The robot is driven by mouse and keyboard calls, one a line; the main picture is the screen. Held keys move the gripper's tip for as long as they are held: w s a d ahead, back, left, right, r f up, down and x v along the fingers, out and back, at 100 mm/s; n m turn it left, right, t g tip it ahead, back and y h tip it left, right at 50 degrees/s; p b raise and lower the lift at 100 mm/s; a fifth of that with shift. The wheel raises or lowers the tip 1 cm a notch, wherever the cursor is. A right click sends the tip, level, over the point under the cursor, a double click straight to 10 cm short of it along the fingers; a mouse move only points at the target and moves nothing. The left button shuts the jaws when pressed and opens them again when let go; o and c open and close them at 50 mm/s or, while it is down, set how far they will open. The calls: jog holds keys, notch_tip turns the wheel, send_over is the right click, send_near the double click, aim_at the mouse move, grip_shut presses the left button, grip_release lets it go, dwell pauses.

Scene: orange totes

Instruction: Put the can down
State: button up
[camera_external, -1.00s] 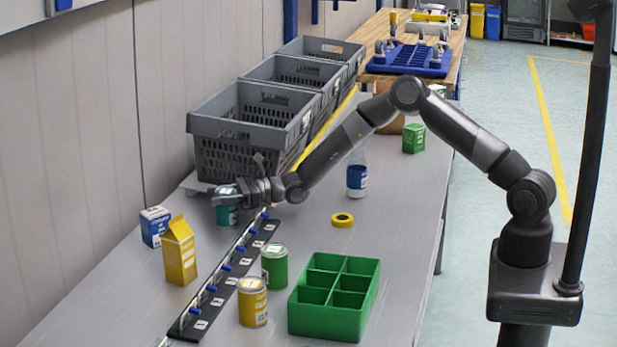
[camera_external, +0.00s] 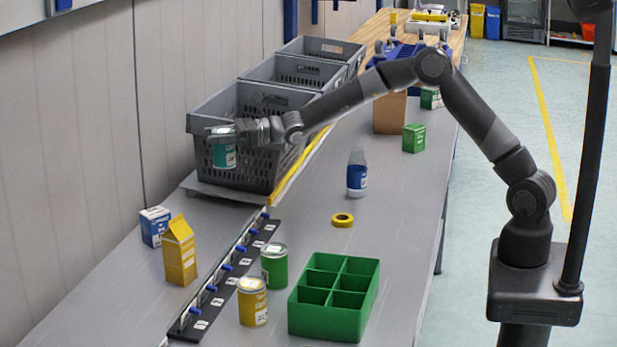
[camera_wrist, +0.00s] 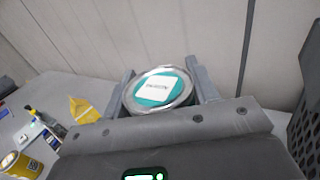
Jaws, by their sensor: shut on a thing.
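A teal can (camera_external: 224,157) with a white label is held upright in my gripper (camera_external: 222,136). In the external view it hangs above the grey table (camera_external: 120,268), in front of the nearest grey crate (camera_external: 195,125). In the wrist view, the can's round lid (camera_wrist: 160,91) with a white label sits between the two fingers of my gripper (camera_wrist: 162,88). My gripper is shut on the can. The can's underside is hidden in the wrist view.
A blue-white box (camera_external: 155,226) and yellow carton (camera_external: 179,251) stand left of a black rail with blue knobs (camera_external: 227,268). A green can (camera_external: 274,265), yellow can (camera_external: 252,301) and green divided box (camera_external: 328,318) stand right of it. A bottle (camera_external: 357,174) stands farther back.

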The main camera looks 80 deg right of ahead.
jog(key=shift+s+r, duration=0.2)
jog(key=shift+r, duration=0.15)
jog(key=s+a+f+n+g+y, duration=0.3)
jog(key=s+n+g+y, duration=0.15)
jog(key=s, duration=0.75)
jog(key=s+a+f+n+g+y, duration=0.2)
jog(key=s+f+n+g+y, duration=0.3)
jog(key=s, duration=0.7)
jog(key=shift+m+g+h, duration=0.35)
jog(key=shift+m+h, duration=0.1)
jog(key=shift+h, duration=0.1)
jog(key=shift+w+a+f, duration=0.25)
jog(key=shift+a+f, duration=1.3)
jog(key=shift+a, duration=0.4)
jog(key=shift+w+a+f, duration=0.25)
jog(key=shift+a+f, duration=1.3)
jog(key=shift+a, duration=0.45)
jog(key=shift+w+a+f, duration=0.25)
jog(key=shift+a+f, duration=1.3)
jog(key=shift+a, duration=0.4)
jog(key=shift+f, duration=0.1)
jog(key=o, duration=1.2)
jog(key=shift+f, duration=0.1)
